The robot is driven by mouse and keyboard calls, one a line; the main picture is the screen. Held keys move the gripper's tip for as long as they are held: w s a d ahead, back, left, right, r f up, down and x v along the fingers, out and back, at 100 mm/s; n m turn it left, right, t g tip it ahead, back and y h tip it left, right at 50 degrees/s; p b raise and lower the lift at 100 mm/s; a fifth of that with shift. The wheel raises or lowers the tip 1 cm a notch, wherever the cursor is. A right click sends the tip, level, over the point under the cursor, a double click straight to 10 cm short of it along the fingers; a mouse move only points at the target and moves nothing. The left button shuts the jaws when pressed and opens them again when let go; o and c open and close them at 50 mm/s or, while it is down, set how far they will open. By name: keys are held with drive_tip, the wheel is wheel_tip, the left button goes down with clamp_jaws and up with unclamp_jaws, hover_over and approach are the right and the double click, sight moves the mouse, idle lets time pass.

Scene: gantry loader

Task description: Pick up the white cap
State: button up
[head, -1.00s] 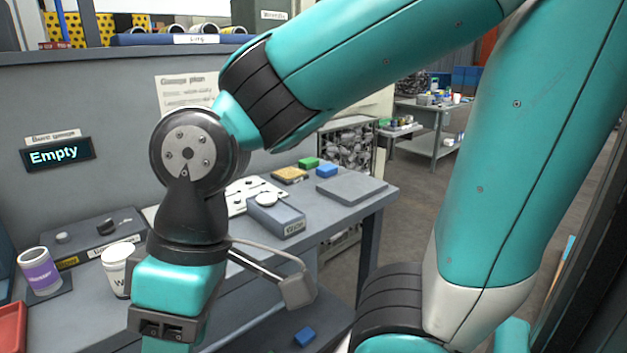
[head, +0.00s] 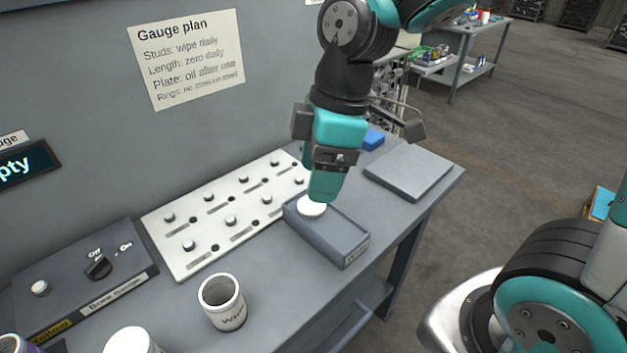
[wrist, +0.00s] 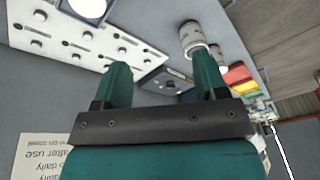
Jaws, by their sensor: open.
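The white cap (head: 312,207) is a flat round disc. It lies on the far end of a grey labelled block (head: 328,236) on the bench. A white disc that looks like the cap (wrist: 88,8) is cut off by the top edge of the wrist view. My gripper (head: 325,195) points down and appears just above and behind the cap in the head view, partly overlapping it. Whether it touches the cap cannot be told. In the wrist view my gripper (wrist: 162,78) has its two teal fingers apart, with nothing between them.
A white plate with several studs (head: 205,228) lies left of the block. The bore gauge box (head: 75,290) and a white labelled cup (head: 222,302) stand nearer. A grey slab (head: 408,170) lies to the right. The wall is close behind.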

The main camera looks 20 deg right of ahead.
drive_tip(key=w+d+r+n+h+p, duration=0.25)
drive_tip(key=w+d+n+p, duration=0.25)
drive_tip(key=w+n+p, duration=0.35)
hover_over(312, 204)
drive_tip(key=shift+n+g+y, duration=0.3)
drive_tip(key=shift+n+y, duration=0.15)
drive_tip(key=f, duration=1.2)
drive_tip(key=shift+w+d, duration=0.1)
drive_tip(key=shift+d, duration=0.2)
drive_tip(key=shift+a+f+p, duration=0.15)
drive_tip(key=shift+f+p, duration=0.4)
drive_tip(key=shift+f, duration=0.85)
drive_tip(key=shift+a+f+p, duration=0.1)
drive_tip(key=shift+f+p, duration=0.4)
drive_tip(key=shift+f, duration=0.85)
drive_tip(key=c, duration=0.6)
